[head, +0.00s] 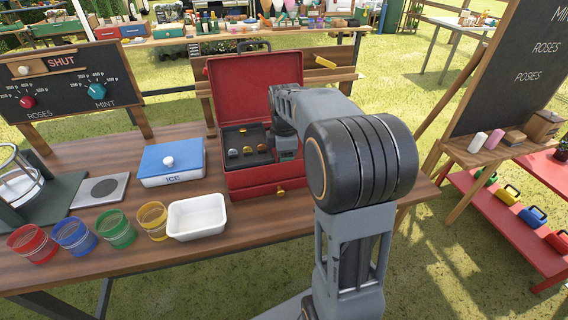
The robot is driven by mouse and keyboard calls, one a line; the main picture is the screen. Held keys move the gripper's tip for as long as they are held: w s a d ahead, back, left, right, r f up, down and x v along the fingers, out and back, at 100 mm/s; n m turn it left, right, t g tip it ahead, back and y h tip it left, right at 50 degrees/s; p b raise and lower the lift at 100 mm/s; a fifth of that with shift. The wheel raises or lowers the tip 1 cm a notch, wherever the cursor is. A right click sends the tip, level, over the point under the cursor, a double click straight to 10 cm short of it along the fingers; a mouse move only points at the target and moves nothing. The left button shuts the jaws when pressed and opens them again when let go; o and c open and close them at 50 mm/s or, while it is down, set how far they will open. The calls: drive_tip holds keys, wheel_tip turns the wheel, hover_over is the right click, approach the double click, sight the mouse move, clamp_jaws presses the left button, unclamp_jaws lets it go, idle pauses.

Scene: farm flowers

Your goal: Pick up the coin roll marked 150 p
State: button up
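An open red cash box (252,182) stands on the wooden table, its lid (245,85) raised at the back. Its dark tray (230,136) holds several small round silver and orange-brown pieces, such as a silver one (232,153) and an orange one (262,148). These may be coins or coin rolls; they are too small to read any mark, so I cannot tell which is 150 p. My gripper (287,153) points down at the right side of the tray, right of these pieces. Its fingertips are too small and partly hidden to show whether it is open.
Left of the box are a blue ICE box (171,165), a white tray (197,217) and red, blue, green and yellow cups (116,230). A chalkboard (75,85) with dials stands at the back left. My arm covers the table right of the box.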

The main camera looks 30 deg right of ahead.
drive_tip(key=shift+f, duration=0.45)
drive_tip(key=shift+c, duration=0.4)
drive_tip(key=c, duration=0.7)
